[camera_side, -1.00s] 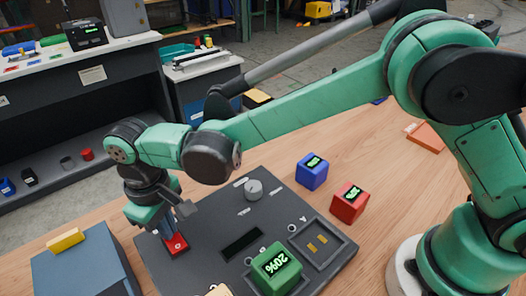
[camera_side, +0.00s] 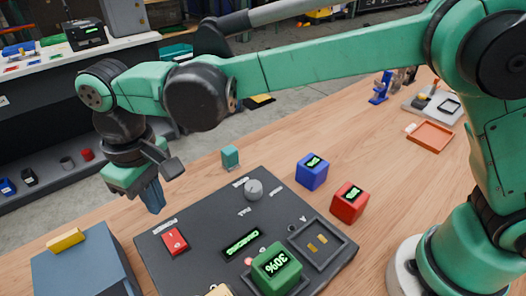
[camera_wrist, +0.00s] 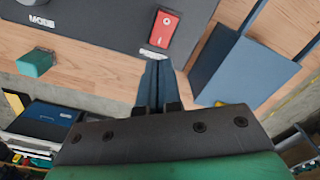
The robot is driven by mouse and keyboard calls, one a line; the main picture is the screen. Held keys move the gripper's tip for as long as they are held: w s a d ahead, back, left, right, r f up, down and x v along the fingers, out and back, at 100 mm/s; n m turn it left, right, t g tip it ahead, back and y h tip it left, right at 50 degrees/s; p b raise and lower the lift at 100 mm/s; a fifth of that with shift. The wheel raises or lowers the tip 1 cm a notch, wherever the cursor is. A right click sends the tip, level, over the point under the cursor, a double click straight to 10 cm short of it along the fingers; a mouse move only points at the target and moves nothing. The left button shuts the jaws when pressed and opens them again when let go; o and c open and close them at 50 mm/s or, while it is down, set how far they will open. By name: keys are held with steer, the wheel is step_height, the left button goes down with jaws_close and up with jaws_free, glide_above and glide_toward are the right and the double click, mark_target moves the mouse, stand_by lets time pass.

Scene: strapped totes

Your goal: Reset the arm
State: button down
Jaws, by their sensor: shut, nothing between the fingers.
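My gripper (camera_side: 153,197) hangs above the table's back edge, just behind the dark control panel (camera_side: 190,264). Its fingers are together with nothing between them. It is apart from the red rocker switch (camera_side: 174,241) at the panel's back left. In the wrist view the shut fingers (camera_wrist: 154,85) point toward the red switch (camera_wrist: 164,28). A green cube (camera_side: 277,269) reading 30% sits on the panel's front part. The panel's small display (camera_side: 242,243) is lit green. A grey knob (camera_side: 253,189) stands near the panel's back corner.
A blue cube (camera_side: 312,171) and a red cube (camera_side: 349,203) stand right of the panel. A teal block (camera_side: 230,157) is behind it. A blue-grey box (camera_side: 80,270) with a yellow handle is at left. An orange tray (camera_side: 431,136) lies far right.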

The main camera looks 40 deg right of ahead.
steer(key=shift+r, duration=0.15)
steer(key=shift+d+r, duration=0.15)
steer(key=shift+d, duration=0.2)
steer(key=d+r+m+t+y, duration=0.1)
steer(key=d+r+m+t, duration=0.3)
steer(key=d, duration=1.1)
steer(key=s+d+m+t, duration=0.1)
steer(key=s+d, duration=0.2)
steer(key=d, duration=0.2)
steer(key=s+d+f+m+t+h, duration=0.1)
steer(key=s+d+t, duration=0.1)
steer(key=d, duration=0.3)
steer(key=shift+s+d+f, duration=0.2)
steer(key=shift+s+d, duration=0.2)
steer(key=shift+s, duration=0.4)
